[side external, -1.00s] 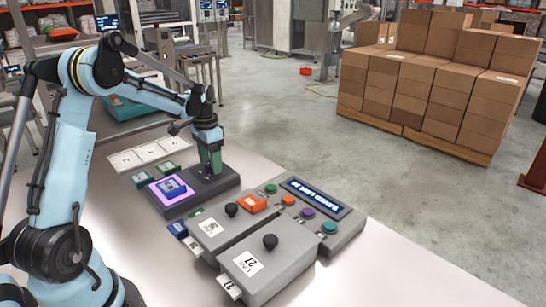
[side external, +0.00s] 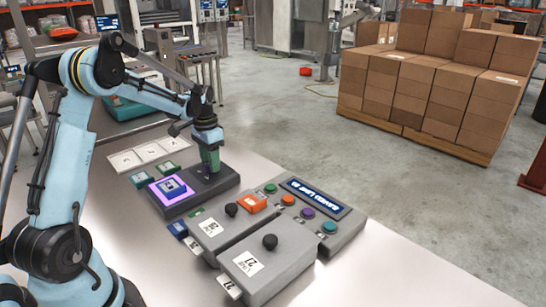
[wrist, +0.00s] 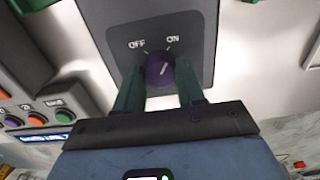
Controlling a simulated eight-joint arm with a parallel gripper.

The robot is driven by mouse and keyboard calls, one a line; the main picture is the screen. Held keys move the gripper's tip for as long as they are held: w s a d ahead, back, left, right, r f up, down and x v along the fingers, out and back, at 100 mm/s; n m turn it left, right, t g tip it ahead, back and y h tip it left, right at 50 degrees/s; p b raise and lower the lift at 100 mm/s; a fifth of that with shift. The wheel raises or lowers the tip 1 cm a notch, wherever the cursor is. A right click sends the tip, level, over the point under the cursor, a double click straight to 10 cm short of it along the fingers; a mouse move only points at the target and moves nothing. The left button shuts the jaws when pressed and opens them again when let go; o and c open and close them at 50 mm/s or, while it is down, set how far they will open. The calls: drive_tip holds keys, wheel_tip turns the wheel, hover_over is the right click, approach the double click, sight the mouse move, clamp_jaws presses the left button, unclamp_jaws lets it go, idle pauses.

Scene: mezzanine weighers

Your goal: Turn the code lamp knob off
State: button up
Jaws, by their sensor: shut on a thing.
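The code lamp knob (wrist: 160,68) is purple and round with a white pointer line. In the wrist view it sits on a dark plate (wrist: 193,33) marked OFF at the upper left and ON at the upper right. The pointer leans up and right, toward ON. My gripper (wrist: 160,80) has its green fingers on both sides of the knob and is shut on it. In the side view my gripper (side external: 210,171) reaches down onto the dark unit (side external: 196,195).
Grey weigher boxes (side external: 268,283) with black knobs stand in front. A console (side external: 345,221) with coloured buttons and a display is to their right. The table's right front is clear.

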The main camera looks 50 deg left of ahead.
drive_tip(key=n, duration=0.3)
drive_tip(key=shift+n, duration=0.3)
drive_tip(key=n, duration=0.3)
drive_tip(key=shift+n, duration=0.4)
drive_tip(key=n, duration=0.5)
drive_tip(key=shift+n, duration=0.7)
drive_tip(key=o, duration=1)
drive_tip(key=shift+o, duration=0.2)
wheel_tip(320, 180, up, 12)
